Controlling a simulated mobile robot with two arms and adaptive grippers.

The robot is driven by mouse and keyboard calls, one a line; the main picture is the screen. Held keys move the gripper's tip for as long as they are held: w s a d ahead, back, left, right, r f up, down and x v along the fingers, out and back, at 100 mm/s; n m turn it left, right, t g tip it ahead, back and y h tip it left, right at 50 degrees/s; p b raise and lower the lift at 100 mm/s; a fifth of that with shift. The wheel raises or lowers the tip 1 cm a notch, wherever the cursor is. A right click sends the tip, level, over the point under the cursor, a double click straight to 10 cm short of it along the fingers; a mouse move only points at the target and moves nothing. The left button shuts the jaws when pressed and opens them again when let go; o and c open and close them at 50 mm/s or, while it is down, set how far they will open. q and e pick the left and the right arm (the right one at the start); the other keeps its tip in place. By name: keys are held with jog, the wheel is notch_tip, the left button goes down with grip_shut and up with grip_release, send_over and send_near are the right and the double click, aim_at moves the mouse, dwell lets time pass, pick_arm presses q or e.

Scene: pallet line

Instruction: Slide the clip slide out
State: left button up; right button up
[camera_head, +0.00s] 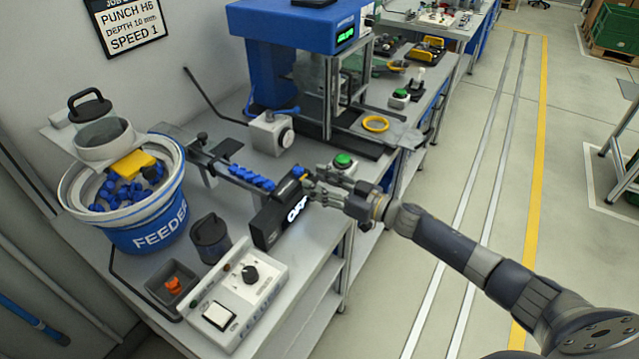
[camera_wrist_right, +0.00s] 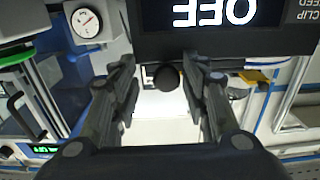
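The black clip feed box (camera_head: 268,226) stands at the table's front edge, its lit display reading OFF. In the right wrist view the box (camera_wrist_right: 150,45) fills the top, with its display upside down. A round black knob (camera_wrist_right: 167,79) on a small light bracket, apparently the clip slide's handle, sticks out below the box. My right gripper (camera_head: 312,184) is at the box's right end. In the wrist view its fingers (camera_wrist_right: 158,72) are apart, one on each side of the knob, with a visible gap at least on the left. My left gripper is out of view.
A blue feeder bucket (camera_head: 150,232) holds blue parts. A rail carrying blue parts (camera_head: 252,178) runs towards the clip feed box. A control box (camera_head: 235,295) with a knob stands in front, a green button (camera_head: 343,160) behind my gripper.

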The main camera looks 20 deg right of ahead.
jog(key=shift+s, duration=0.1)
jog(key=v, duration=1.2)
jog(key=s+d+f+m+g+h, duration=0.1)
jog(key=s+d+f+m+h, duration=0.15)
jog(key=f, duration=0.85)
jog(key=s+d+f+m+g+h, duration=0.15)
jog(key=s+f+h, duration=0.25)
jog(key=f, duration=0.6)
jog(key=s+d+f+m+h, duration=0.1)
jog(key=s+d+f+h, duration=0.2)
jog(key=f, duration=0.8)
jog(key=s+a+f+g+h, duration=0.1)
jog(key=s+a+f+g, duration=0.2)
jog(key=s+f, duration=0.6)
jog(key=s+a+f+g+h, duration=0.1)
jog(key=s+a+f+g, duration=0.2)
jog(key=s+f, duration=0.55)
jog(key=s+a+f+g, duration=0.1)
jog(key=s+a, duration=0.3)
jog(key=s, duration=0.6)
jog(key=s+a+f+g, duration=0.2)
jog(key=s+a+g, duration=0.1)
jog(key=s, duration=0.6)
jog(key=shift+s+a+f+g, duration=0.25)
jog(key=shift+s+a+g, duration=0.15)
jog(key=shift+a, duration=0.15)
